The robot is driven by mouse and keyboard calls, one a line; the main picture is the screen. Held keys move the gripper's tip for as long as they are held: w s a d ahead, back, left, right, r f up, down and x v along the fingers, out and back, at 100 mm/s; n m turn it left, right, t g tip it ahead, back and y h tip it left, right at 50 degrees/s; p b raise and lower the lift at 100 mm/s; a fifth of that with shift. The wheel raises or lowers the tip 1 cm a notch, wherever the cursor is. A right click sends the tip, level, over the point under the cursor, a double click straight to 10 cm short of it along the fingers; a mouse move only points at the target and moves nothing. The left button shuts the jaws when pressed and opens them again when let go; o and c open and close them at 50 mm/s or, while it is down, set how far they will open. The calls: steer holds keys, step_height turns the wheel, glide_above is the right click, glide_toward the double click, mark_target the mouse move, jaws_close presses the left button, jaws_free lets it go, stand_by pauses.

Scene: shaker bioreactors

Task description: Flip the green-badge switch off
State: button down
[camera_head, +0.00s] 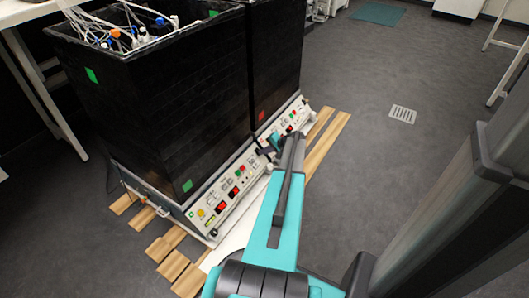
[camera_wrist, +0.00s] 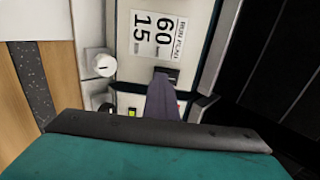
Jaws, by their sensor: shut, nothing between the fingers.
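The left black shaker box (camera_head: 165,115) carries a green badge (camera_head: 187,186) low on its front and another green patch (camera_head: 91,75) on its upper side. Its control panel (camera_head: 222,203) shows red displays and small buttons. My gripper (camera_wrist: 164,82) is shut and empty. Its dark tip reaches to a small black switch-like part (camera_wrist: 172,73) on a white panel, touching or nearly so; I cannot tell which. The fingers hide part of that panel. In the head view my arm hides much of the contact area near the meeting of the two panels.
The right black box (camera_head: 277,50) bears a red badge (camera_head: 262,116). Wooden slats (camera_head: 325,140) lie underneath.

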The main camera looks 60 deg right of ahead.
steer(key=shift+w+a+r, duration=0.2)
steer(key=shift+w+a, duration=0.1)
steer(key=shift+w, duration=0.1)
steer(key=shift+s+r, duration=0.1)
steer(key=shift+s+r+p, duration=0.35)
steer(key=shift+r+p, duration=0.05)
steer(key=p+v, duration=0.4)
steer(key=v, duration=0.9)
steer(key=shift+d, duration=0.15)
steer(key=shift+f, duration=0.15)
